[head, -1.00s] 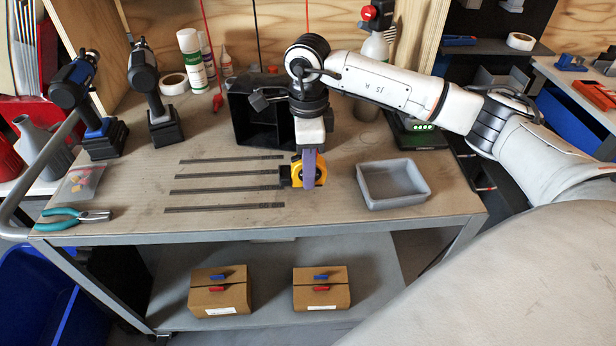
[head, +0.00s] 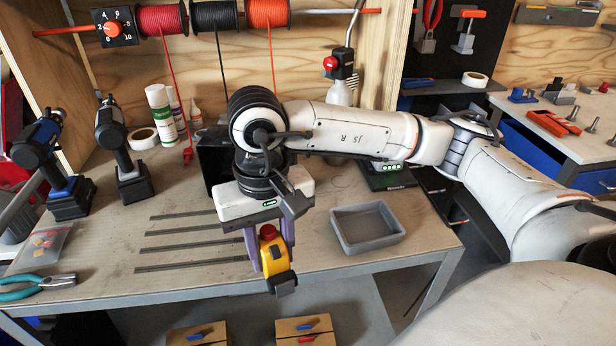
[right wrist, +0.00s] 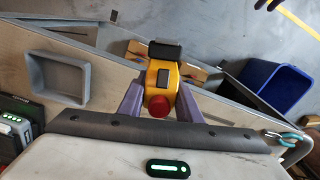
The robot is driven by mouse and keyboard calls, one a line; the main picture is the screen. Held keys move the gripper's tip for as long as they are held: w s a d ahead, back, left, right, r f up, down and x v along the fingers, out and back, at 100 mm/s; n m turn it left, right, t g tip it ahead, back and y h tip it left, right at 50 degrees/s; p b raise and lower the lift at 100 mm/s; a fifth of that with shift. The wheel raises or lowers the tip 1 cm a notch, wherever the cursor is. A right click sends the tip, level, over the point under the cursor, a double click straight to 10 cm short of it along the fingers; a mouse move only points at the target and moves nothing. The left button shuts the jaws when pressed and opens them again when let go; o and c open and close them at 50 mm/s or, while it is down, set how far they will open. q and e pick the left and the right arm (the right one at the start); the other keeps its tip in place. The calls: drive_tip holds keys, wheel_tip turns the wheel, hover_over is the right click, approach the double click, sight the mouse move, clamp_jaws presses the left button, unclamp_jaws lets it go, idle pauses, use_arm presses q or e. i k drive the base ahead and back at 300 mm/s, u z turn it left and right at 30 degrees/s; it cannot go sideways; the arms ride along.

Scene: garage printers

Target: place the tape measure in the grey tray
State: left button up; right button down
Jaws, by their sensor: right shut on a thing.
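The yellow and black tape measure (head: 271,254), with a red button, is held in my right gripper (head: 265,245). The gripper's purple fingers are shut on its sides, above the table's front edge. The right wrist view also shows the tape measure (right wrist: 161,85) between the fingers of my right gripper (right wrist: 160,100). The grey tray (head: 367,246) stands on the table to the right of the gripper in the head view. It looks empty, and it also shows at the left of the right wrist view (right wrist: 33,77). My left gripper is not in view.
Dark flat strips (head: 190,249) lie on the table left of the gripper. A black bin (head: 215,160) stands behind my right wrist. Two drills, bottles and teal pliers (head: 38,284) are at the left. The table around the tray's front is clear.

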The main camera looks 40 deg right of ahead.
sight(371, 230)
drive_tip(key=u, duration=1.5)
drive_tip(key=k, duration=0.95)
drive_tip(key=z, duration=1.5)
drive_tip(key=i, duration=0.55)
